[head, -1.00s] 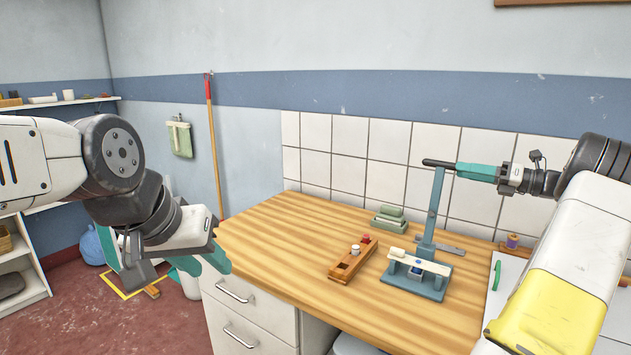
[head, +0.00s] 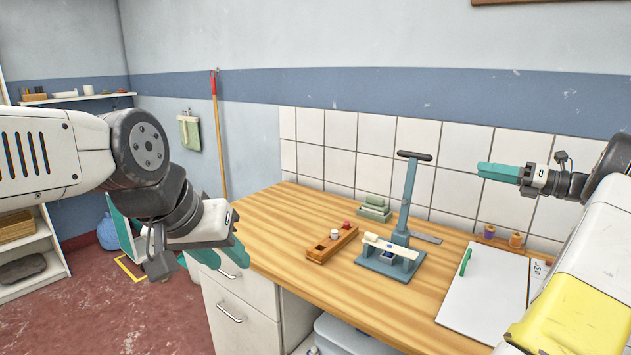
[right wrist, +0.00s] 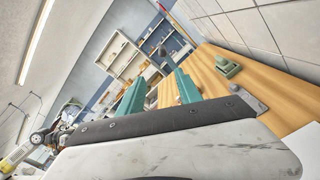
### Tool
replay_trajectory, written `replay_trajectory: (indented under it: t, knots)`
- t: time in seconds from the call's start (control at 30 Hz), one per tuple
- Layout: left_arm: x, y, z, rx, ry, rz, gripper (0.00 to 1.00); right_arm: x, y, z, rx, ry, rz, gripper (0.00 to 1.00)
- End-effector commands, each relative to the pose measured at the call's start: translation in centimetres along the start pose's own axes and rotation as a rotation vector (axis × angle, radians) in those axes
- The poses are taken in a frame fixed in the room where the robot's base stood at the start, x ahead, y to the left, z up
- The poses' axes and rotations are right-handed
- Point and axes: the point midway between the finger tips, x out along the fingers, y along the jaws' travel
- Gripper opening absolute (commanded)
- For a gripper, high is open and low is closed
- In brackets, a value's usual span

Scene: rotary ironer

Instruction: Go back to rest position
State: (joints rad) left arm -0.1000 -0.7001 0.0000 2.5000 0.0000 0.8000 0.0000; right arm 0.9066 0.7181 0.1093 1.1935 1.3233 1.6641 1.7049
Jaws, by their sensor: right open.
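My right gripper (head: 488,171) is in the air to the right of the press handle in the head view, apart from it. In the right wrist view its two teal fingers (right wrist: 162,76) stand apart with nothing between them. My left gripper (head: 222,256) hangs at the left front corner of the bench, teal fingers pointing down to the right. I see nothing held in it, but its finger gap is unclear. The hand press (head: 407,200) stands on the bench with its lever upright and black handle on top. A white strip (head: 391,247) lies across its base.
The wooden bench (head: 290,222) holds a wooden block with small red and white pieces (head: 331,243), green stacked blocks (head: 374,208), spools (head: 515,240) and a white board with a green pen (head: 485,290). A tiled wall (head: 330,135) stands behind.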

Motion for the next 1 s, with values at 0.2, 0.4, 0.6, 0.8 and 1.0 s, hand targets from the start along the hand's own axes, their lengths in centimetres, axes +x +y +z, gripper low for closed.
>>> replay_trajectory:
  t: [0.2,0.4,0.6,0.8,1.0]
  knots:
    - [0.0,0.0,0.0,-0.001,0.0,0.0,0.36,2.1,1.5,-0.2,-0.06,0.06,-0.004,0.41]
    - [0.0,0.0,0.0,0.0,0.0,0.0,0.36,4.7,3.6,-0.9,-0.149,0.145,-0.009,0.41]
    - [0.0,0.0,0.0,0.0,0.0,0.0,0.36,8.3,7.2,-2.4,-0.306,0.28,-0.004,0.41]
    - [0.0,0.0,0.0,0.0,0.0,0.0,0.36,12.2,13.0,-5.5,-0.571,0.481,0.032,0.41]
    - [0.0,0.0,0.0,0.0,0.0,0.0,0.36,14.3,21.8,-11.5,-1.053,0.778,0.159,0.41]
